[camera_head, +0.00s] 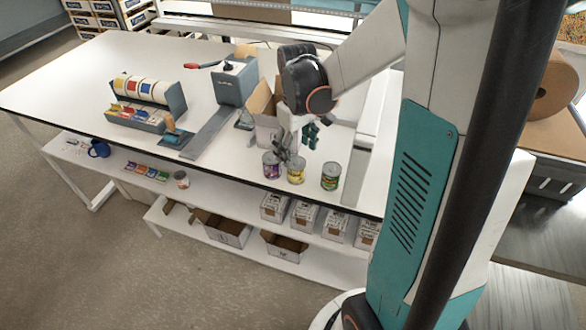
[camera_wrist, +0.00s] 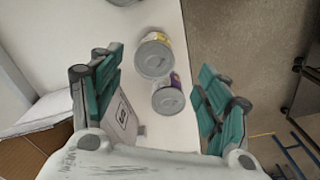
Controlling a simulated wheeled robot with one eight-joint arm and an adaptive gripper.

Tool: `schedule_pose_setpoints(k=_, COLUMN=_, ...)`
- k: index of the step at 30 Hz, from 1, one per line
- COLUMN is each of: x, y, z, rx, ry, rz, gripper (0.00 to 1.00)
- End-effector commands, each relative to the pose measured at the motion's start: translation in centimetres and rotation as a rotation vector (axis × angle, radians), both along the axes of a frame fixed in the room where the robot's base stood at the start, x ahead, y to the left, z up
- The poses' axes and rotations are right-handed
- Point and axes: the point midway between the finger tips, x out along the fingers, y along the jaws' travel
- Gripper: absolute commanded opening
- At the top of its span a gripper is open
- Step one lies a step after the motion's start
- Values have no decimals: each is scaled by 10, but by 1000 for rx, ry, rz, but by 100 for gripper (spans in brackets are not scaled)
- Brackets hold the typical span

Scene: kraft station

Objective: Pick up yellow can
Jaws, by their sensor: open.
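The yellow can (camera_head: 296,171) stands upright near the front edge of the white table, in the middle of a row of three cans. A purple-labelled can (camera_head: 271,166) is on its left and a green-labelled can (camera_head: 330,178) on its right. My gripper (camera_head: 297,145) is open and empty, above and just behind the yellow and purple cans. In the wrist view, the grey lid and yellow label of the yellow can (camera_wrist: 153,55) show between my gripper's fingers (camera_wrist: 161,68), towards their tips. The purple can (camera_wrist: 168,96) is nearer, also between the fingers.
An open cardboard box (camera_head: 263,105) stands just behind the cans. A grey dispenser (camera_head: 236,80) and a rack of coloured rolls (camera_head: 148,90) are further left. Lower shelves (camera_head: 215,192) hold small boxes.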

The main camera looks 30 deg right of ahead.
Motion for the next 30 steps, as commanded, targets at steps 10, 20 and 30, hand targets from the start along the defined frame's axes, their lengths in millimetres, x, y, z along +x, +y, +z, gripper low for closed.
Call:
schedule_pose_setpoints(k=10, x=1, y=0, z=-32, rx=0, ry=-1, rz=0, gripper=70)
schedule_pose_setpoints(k=20, x=11, y=-5, z=-71, rx=0, ry=-1, rz=0, gripper=70)
schedule_pose_setpoints(k=30, x=10, y=-5, z=-82, rx=-1, ry=-1, rz=0, gripper=70)
